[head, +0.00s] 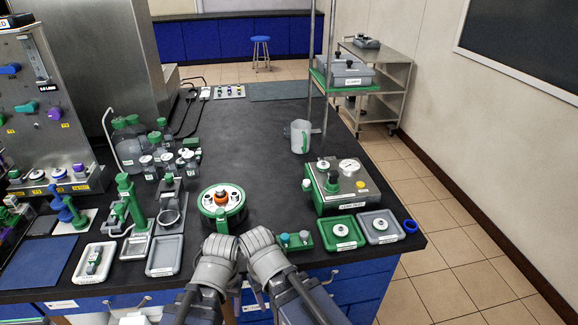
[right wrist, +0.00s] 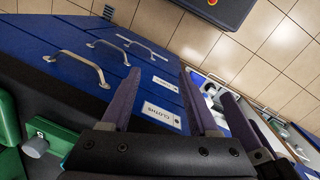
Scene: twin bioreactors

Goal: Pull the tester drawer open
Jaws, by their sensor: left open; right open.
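Blue drawer fronts with silver bar handles fill the left of the right wrist view. The nearest handle (right wrist: 80,66), the middle handle (right wrist: 108,50) and a farther one (right wrist: 142,46) stand clear of my fingers. One label (right wrist: 161,115) reads CLOTHS; the label beyond it (right wrist: 166,85) is too small to read, so I cannot tell which front is the tester drawer. My right gripper (right wrist: 160,78) is open and empty in front of these fronts. In the head view my left gripper (head: 238,286) is low at the bench's front edge, its fingertips mostly hidden.
On the black bench (head: 255,140) stand a leak tester (head: 343,188), a green tray (head: 342,231), a grey tray (head: 381,226) and a round green-rimmed device (head: 222,207). Blue bench fronts (head: 350,285) lie below. Tiled floor (head: 440,240) is free at the right.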

